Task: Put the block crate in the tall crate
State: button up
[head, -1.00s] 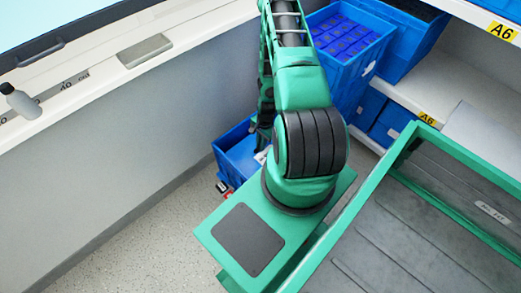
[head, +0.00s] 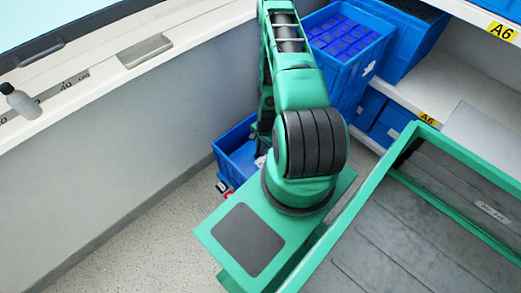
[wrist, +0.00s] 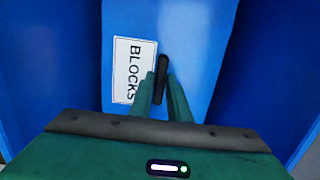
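In the wrist view, a blue crate wall with a white BLOCKS label (wrist: 133,70) is straight ahead, close to my gripper (wrist: 162,86). The label reads sideways. The two green fingers stand on either side of a narrow black upright bar (wrist: 162,70), close to it. I cannot tell whether they press on it. In the head view, my arm hides the gripper. A blue open crate (head: 230,145) stands low by the wall, partly behind my arm. I cannot tell which crate bears the BLOCKS label.
More blue crates (head: 415,42) sit on white shelves marked A6 (head: 428,119). A grey wall with a white ledge (head: 95,90) runs along the left, carrying a grey bottle (head: 20,101). A green-framed grey tray (head: 420,230) is at the lower right. The floor (head: 150,240) at lower left is clear.

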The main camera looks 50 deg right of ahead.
jog(key=shift+o, duration=1.2)
jog(key=shift+r, duration=0.15)
notch_tip(320, 180, up, 44)
jog(key=d+n+h, duration=0.1)
jog(key=n+h, duration=0.1)
jog(key=n, duration=0.4)
jog(key=s+a+r+n, duration=0.3)
jog(key=s+a+r, duration=0.2)
jog(key=s+r, duration=0.3)
jog(key=s+a+r+n, duration=0.3)
jog(key=s+a+r, duration=0.3)
jog(key=r, duration=0.5)
jog(key=shift+s+r+y, duration=0.25)
jog(key=shift+s+y, duration=0.15)
jog(key=shift+s, duration=0.55)
jog(key=shift+a, duration=0.1)
